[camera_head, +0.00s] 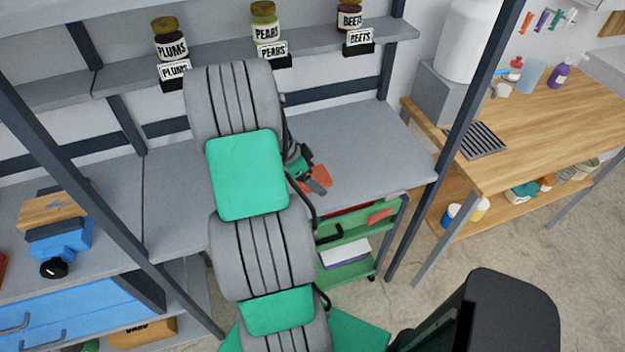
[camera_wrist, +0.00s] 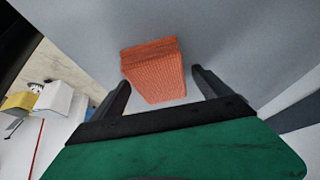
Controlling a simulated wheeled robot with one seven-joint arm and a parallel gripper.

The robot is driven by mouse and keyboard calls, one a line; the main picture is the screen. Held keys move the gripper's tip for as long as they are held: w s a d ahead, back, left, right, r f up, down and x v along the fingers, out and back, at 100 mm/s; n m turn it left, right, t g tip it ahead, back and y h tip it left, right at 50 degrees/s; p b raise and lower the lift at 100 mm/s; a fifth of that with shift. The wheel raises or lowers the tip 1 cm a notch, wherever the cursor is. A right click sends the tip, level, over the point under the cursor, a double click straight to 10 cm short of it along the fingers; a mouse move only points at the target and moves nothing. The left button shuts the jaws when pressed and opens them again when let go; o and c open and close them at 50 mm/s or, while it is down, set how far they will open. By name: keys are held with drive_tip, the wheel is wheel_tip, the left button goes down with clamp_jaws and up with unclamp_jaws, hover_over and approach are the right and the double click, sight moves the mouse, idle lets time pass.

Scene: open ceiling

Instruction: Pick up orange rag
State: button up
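The orange rag (camera_wrist: 153,66) is a folded, textured block lying on the grey shelf surface in the wrist view. It also shows in the head view (camera_head: 319,180) on the middle grey shelf, partly hidden by my gripper (camera_head: 307,178). In the wrist view my gripper (camera_wrist: 161,78) is open, with its two dark fingers spread wide. The rag lies ahead of and between the fingertips, its near end reaching between them. The left finger looks close to the rag and there is a gap on the right. I cannot tell whether either finger touches it.
Jars of plums (camera_head: 169,40), pears (camera_head: 265,24) and beets (camera_head: 349,17) stand on the upper shelf. A dark upright post (camera_head: 455,120) stands right of the rag. A green drawer cart (camera_head: 350,238) is below the shelf. The shelf right of the rag is clear.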

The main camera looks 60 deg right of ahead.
sight(318, 173)
drive_tip(key=c, duration=1.3)
drive_tip(key=shift+r, duration=0.2)
wheel_tip(318, 173, up, 3)
drive_tip(key=shift+w+f+b, duration=0.1)
drive_tip(key=shift+b, duration=0.8)
drive_tip(key=a+r, duration=0.2)
drive_tip(key=r, duration=0.1)
drive_tip(key=a+r, duration=0.1)
drive_tip(key=shift+w+a+r+b, duration=0.3)
drive_tip(key=shift+w+a+b, duration=0.1)
drive_tip(key=a+r, duration=0.1)
drive_tip(key=a, duration=0.2)
drive_tip(key=w+a+r+b, duration=0.1)
drive_tip(key=a+r, duration=0.1)
drive_tip(key=a, duration=0.1)
drive_tip(key=a+r, duration=0.2)
drive_tip(key=a, duration=0.2)
drive_tip(key=shift+w+r+b, duration=0.2)
drive_tip(key=shift+b, duration=0.15)
